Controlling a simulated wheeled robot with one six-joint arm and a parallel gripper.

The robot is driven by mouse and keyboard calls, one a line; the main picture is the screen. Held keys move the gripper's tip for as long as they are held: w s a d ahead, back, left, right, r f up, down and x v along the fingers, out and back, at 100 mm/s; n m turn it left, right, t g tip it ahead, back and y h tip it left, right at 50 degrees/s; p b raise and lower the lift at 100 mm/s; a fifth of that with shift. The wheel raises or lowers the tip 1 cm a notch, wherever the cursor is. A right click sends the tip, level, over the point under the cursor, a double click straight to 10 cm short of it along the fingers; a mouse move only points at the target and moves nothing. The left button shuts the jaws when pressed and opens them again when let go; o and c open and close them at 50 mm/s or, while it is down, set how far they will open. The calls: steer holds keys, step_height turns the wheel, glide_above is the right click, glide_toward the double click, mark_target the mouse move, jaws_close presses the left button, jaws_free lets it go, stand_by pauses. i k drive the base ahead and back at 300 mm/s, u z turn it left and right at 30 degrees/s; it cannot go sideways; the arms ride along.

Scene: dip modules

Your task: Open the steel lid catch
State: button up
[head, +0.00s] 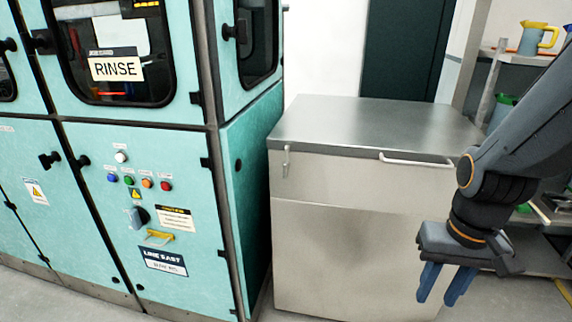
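A grey steel chest (345,240) stands in the middle of the head view, with its flat steel lid (370,125) down. A small steel catch (286,161) hangs at the left end of the chest's front, just under the lid edge. A pale bar handle (415,160) runs along the right part of the lid's front edge. My gripper (444,285) is at the lower right, in front of the chest's right side, fingers pointing down. Its two blue fingers are apart with nothing seen between them. It is well away from the catch, to the right and lower.
Shelving with a yellow-topped jug (532,40) and a green container stands at the right. Space before the catch looks clear.

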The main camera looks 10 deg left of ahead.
mark_target(287, 163)
steer(key=u, duration=1.7)
steer(key=k, duration=0.7)
steer(key=z, duration=1)
steer(key=i, duration=1)
steer(key=z, duration=0.05)
